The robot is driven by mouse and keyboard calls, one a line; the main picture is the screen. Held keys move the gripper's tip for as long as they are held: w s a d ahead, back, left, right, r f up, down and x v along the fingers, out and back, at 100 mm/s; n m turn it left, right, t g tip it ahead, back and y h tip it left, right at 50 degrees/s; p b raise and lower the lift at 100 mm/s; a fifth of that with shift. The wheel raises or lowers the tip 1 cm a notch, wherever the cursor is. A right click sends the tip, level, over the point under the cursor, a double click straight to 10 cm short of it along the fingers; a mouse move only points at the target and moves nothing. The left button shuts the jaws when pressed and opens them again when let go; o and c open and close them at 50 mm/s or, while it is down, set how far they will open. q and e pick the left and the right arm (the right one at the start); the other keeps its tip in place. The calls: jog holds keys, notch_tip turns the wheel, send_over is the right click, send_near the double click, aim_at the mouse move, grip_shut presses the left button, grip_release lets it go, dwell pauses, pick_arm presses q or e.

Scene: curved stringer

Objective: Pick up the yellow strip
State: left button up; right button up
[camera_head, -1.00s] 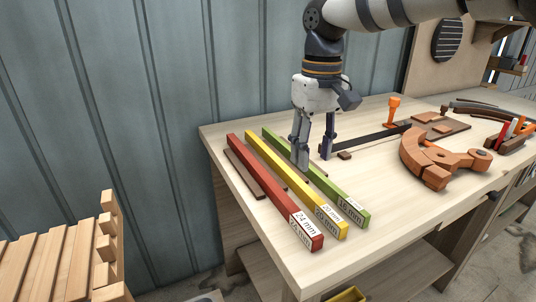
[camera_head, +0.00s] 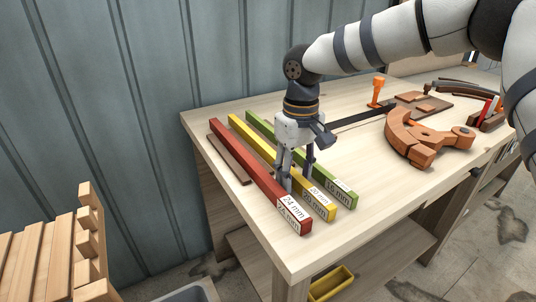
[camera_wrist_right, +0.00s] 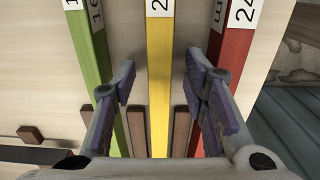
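The yellow strip (camera_head: 256,140) lies on the workbench between the red strip (camera_head: 249,163) and the green strip (camera_head: 272,133), all roughly parallel. Its labelled end points toward the near edge. My right gripper (camera_head: 298,181) is over the strips, close to the labelled end, fingers pointing down. In the wrist view the yellow strip (camera_wrist_right: 160,65) runs between the two separated fingers, with gaps on both sides. The left finger is near the green strip (camera_wrist_right: 90,50) and the right finger is near the red strip (camera_wrist_right: 235,50). My left gripper is not in view.
A thin brown piece (camera_head: 229,160) lies left of the red strip. A curved wooden piece (camera_head: 405,138) and an orange-handled tool (camera_head: 378,92) are farther right on the workbench (camera_head: 345,240). A yellow bin (camera_head: 331,283) is below the top.

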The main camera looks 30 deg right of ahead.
grip_shut()
